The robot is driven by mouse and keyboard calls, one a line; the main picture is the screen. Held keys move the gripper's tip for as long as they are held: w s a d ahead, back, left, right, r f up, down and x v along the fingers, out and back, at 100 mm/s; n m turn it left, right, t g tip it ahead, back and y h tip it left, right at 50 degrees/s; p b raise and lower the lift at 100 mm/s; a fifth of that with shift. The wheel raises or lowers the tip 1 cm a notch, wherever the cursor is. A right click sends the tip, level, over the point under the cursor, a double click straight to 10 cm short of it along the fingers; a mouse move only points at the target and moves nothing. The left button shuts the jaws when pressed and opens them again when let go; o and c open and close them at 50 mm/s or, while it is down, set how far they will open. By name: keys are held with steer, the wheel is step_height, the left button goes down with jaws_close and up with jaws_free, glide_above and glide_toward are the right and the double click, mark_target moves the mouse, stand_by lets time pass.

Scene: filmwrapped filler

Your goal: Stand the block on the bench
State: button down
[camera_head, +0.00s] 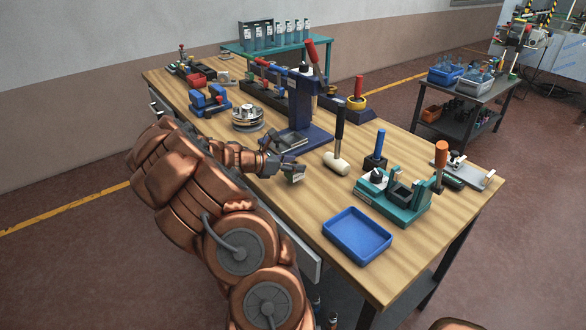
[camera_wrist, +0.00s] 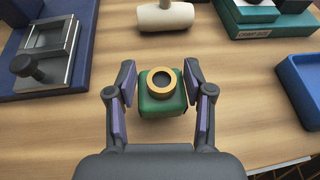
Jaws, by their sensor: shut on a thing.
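The block (camera_wrist: 163,104) is green, with a round gold ring and a dark hole on the face toward the wrist camera. My gripper (camera_wrist: 161,88) is shut on it, with one finger at each side. In the head view my gripper (camera_head: 288,167) is low over the near part of the wooden bench (camera_head: 285,205). The block shows there only as a small piece at the fingertips, partly hidden. I cannot tell whether its underside touches the bench or is slightly above it.
A dark blue press (camera_head: 300,108) stands just behind my gripper. A teal fixture (camera_head: 393,200) and a blue tray (camera_head: 357,234) are further right. Bare wood lies between my gripper and the tray.

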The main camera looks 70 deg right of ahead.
steer(key=shift+f, duration=1.05)
steer(key=shift+f, duration=0.2)
steer(key=shift+c, duration=2.1)
jaws_free()
steer(key=shift+r, duration=0.15)
